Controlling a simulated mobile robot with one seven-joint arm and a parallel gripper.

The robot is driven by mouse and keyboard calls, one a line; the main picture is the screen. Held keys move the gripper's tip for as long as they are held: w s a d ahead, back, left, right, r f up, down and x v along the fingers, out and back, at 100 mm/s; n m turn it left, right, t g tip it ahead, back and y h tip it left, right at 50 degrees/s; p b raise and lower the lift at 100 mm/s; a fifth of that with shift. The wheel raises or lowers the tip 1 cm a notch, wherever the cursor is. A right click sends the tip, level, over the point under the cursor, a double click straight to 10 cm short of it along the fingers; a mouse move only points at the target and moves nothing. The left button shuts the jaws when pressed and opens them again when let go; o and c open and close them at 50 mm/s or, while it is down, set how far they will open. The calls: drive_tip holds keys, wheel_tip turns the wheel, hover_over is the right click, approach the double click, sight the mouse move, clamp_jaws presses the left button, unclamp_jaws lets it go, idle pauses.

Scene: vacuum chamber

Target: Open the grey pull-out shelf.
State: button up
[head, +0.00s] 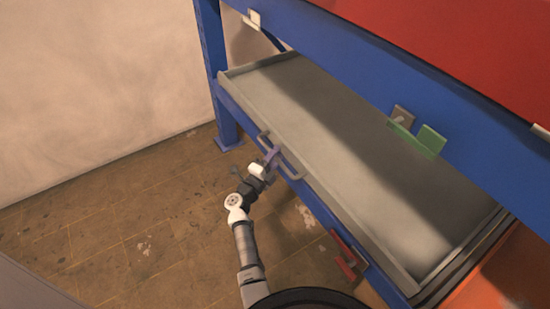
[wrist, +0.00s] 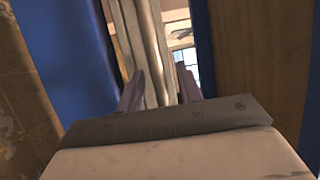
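The grey pull-out shelf (head: 340,150) is a wide, flat tray with a raised rim, set low in a blue frame. A grey bar handle (head: 292,170) is on its front edge. My gripper (head: 271,157) is at this handle. In the wrist view my gripper (wrist: 160,88) has its two purple fingers apart. Grey bars (wrist: 152,45) run lengthwise between them, nearer the left finger, with a gap at the right finger. I cannot tell which bar is the handle and which the shelf edge, or whether a finger touches.
The blue frame (head: 400,80) stands above and around the shelf, with a green bracket (head: 417,138) on its beam. A red latch-like part (head: 345,255) is on the lower front rail. The brown floor (head: 110,220) in front is clear, up to a pale wall (head: 90,90).

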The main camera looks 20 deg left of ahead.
clamp_jaws()
drive_tip(key=shift+s+a, duration=0.1)
idle(0.3)
